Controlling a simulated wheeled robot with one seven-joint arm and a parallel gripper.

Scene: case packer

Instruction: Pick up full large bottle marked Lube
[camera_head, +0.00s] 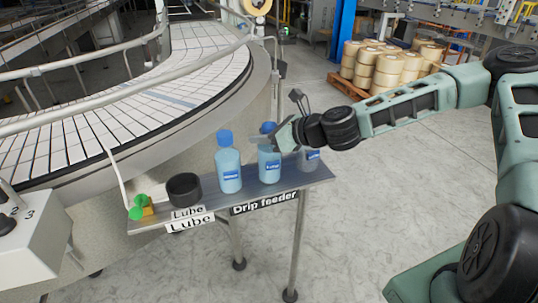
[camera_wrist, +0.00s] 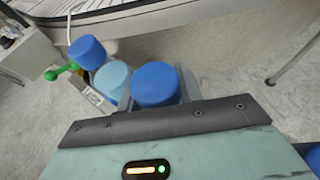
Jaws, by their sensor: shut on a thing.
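A light-blue bottle (camera_head: 269,168) with a blue cap and a blue label that seems to read Lube is upright over the grey shelf (camera_head: 222,204). My gripper (camera_head: 268,143) is shut on it near the top, coming from the right. Its blue cap (camera_wrist: 155,83) sits between the fingers in the wrist view. I cannot tell whether its base touches the shelf. A similar light-blue bottle (camera_head: 229,172), its label too small to read surely, stands just left; its blue cap (camera_wrist: 86,51) also shows in the wrist view. A clear-looking bottle (camera_head: 311,160) stands to the right, partly hidden by my gripper.
A black round cup (camera_head: 184,189) and a green-knobbed fitting (camera_head: 140,206) are at the shelf's left end. Signs on the front edge read Lube (camera_head: 190,222) and Drip feeder (camera_head: 264,203). A curved conveyor with rails (camera_head: 180,97) runs behind. The floor at right is open.

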